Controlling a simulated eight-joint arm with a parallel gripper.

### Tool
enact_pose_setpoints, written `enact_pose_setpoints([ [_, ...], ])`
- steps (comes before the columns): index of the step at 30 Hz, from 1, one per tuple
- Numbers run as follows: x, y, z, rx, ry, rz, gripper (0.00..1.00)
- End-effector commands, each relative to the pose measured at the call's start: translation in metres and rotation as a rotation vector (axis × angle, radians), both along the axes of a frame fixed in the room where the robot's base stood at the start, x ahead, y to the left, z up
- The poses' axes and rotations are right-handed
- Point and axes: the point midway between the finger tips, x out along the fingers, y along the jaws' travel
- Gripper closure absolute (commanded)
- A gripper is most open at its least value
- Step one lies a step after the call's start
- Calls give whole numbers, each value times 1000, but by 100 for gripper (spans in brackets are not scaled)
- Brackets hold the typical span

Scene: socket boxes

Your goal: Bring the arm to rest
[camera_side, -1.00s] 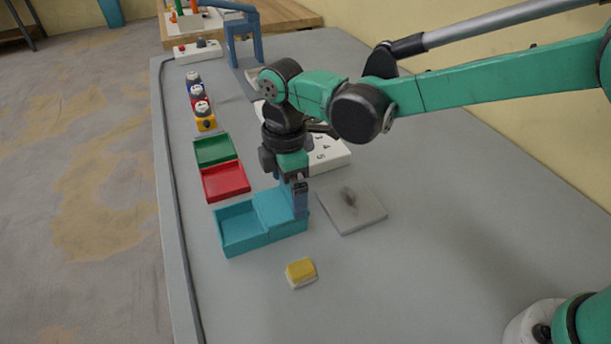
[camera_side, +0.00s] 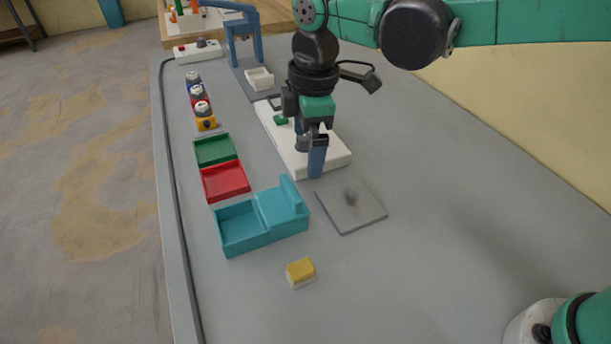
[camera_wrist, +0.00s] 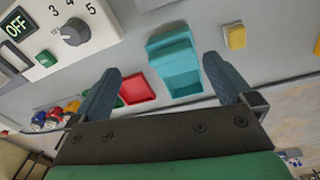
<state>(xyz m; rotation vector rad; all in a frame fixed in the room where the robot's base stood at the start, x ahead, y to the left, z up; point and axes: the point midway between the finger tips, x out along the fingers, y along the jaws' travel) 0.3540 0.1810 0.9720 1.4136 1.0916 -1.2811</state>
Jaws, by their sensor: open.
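My gripper (camera_side: 309,160) is open and empty. In the side view it hangs above the table, in front of the white socket box (camera_side: 335,153), clear of the teal box (camera_side: 260,217). In the wrist view, both blue fingers of my gripper (camera_wrist: 160,85) are spread wide with nothing between their tips. The teal box (camera_wrist: 180,82) lies beyond them, near the picture's middle. The white box with a dial (camera_wrist: 75,35) is at the upper left of that view. My gripper hides part of the white box in the side view.
A red tray (camera_side: 226,181) and a green tray (camera_side: 214,150) lie left of my gripper. A grey plate (camera_side: 360,208) lies flat below right. A yellow-topped block (camera_side: 300,271) is in front. Coloured button boxes (camera_side: 205,121) and a blue frame (camera_side: 258,45) stand farther back. The table's right side is clear.

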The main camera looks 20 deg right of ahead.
Motion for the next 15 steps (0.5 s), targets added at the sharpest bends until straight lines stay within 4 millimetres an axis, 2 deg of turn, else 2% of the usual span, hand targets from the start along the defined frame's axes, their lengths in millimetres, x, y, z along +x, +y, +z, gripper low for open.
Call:
enact_pose_setpoints([
  [3,-9,-42,20,55,-76,-239,0],
  [7,-26,-83,33,130,-165,-510,0],
  [11,-48,-121,36,215,-251,-774,0],
  [15,-72,-152,29,311,-338,-1030,0],
])
